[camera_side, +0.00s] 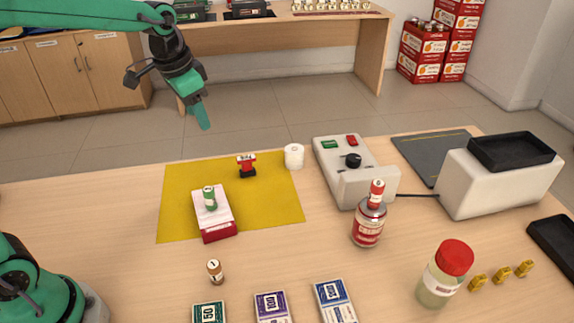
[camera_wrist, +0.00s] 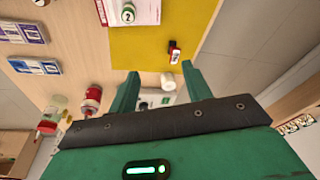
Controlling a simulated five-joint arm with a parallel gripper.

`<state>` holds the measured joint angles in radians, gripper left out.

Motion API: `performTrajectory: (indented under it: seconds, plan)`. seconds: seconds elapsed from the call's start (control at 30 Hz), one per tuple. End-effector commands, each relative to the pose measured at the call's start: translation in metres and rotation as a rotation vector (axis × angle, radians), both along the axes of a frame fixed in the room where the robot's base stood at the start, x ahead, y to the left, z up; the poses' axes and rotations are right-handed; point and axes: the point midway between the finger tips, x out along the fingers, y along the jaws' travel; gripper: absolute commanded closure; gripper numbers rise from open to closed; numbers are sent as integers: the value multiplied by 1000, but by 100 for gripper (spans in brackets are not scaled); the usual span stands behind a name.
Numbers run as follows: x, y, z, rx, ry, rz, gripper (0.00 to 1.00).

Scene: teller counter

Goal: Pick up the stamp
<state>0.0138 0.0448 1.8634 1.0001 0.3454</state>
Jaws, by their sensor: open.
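The stamp (camera_side: 246,165), as I take it, is a small red and white piece with a black base. It stands on the back part of the yellow mat (camera_side: 275,200). In the wrist view the stamp (camera_wrist: 174,52) lies just beyond the fingertips, apart from them. My gripper (camera_side: 202,118) is raised above the counter, behind and left of the stamp in the side view. In the wrist view my gripper (camera_wrist: 160,69) is open, with nothing held between its two green fingers. The stamp is not hidden in either view.
A white roll (camera_side: 294,156) stands right of the stamp. The mat's right front is clear.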

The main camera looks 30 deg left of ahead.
Motion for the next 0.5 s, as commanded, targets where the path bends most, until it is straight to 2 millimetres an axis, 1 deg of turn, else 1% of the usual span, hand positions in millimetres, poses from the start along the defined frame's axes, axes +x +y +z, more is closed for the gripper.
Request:
performTrajectory:
  seconds: [0.03,0.1,0.27,0.5]
  plan:
    - [11,-1,-7,4,16,-17,51]
    - [24,-1,-15,9,34,-40,51]
    - [54,-3,-36,19,74,-94,51]
    - [95,-5,-76,32,134,-178,51]
